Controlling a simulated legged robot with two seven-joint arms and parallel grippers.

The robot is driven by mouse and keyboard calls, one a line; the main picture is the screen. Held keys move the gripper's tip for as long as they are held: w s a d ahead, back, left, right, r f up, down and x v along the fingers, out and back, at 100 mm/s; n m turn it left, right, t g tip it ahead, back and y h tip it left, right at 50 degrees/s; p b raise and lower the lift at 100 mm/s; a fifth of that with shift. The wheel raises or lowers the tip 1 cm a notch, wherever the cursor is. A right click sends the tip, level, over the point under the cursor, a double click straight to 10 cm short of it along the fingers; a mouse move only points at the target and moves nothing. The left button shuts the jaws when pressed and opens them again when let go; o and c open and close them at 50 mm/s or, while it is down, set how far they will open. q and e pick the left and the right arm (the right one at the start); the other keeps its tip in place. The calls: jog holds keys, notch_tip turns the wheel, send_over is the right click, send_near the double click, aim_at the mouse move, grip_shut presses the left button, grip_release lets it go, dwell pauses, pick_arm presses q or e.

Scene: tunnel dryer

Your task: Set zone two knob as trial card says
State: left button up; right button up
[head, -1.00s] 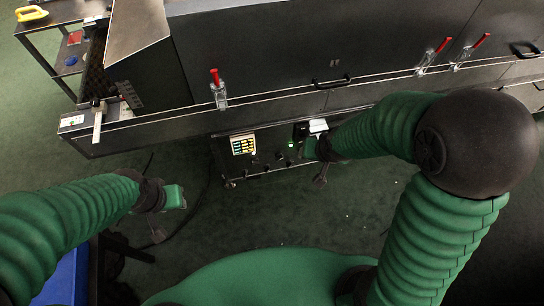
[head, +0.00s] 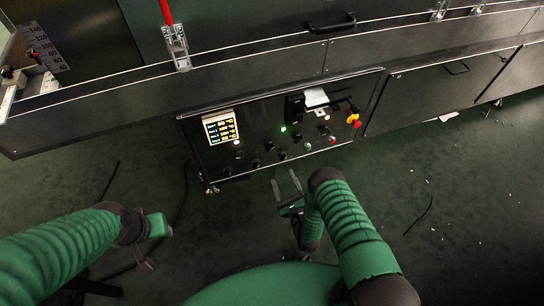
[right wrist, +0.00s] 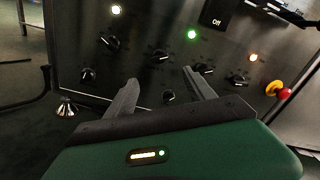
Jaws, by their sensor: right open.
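The dark control panel (head: 185,125) shows below the dryer's long body, with several black knobs and small lamps. A lit readout (head: 220,127) at its left has rows of temperatures, too small to read surely. A white paper or card (head: 316,97) is at the panel's top; its writing is not legible. My right gripper (head: 286,178) is open and empty, just below the panel. In the right wrist view its fingers (right wrist: 160,76) point at the knobs, with a middle knob (right wrist: 160,56) showing between them. Which knob is zone two is unclear. My left gripper (head: 158,225) is at lower left, fingers unclear.
A red-and-yellow emergency button (head: 354,120) juts out at the panel's right end. A black handle (head: 331,23) and a red-handled clamp (head: 176,45) are on the dryer above. A dark cable runs down the floor at left.

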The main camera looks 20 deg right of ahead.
aim_at(271, 149)
jog(key=w+b, duration=0.5)
jog(key=w, duration=0.8)
jog(key=shift+w+a, duration=0.3)
jog(key=shift+w, duration=0.1)
jog(key=shift+c, duration=0.2)
grip_shut()
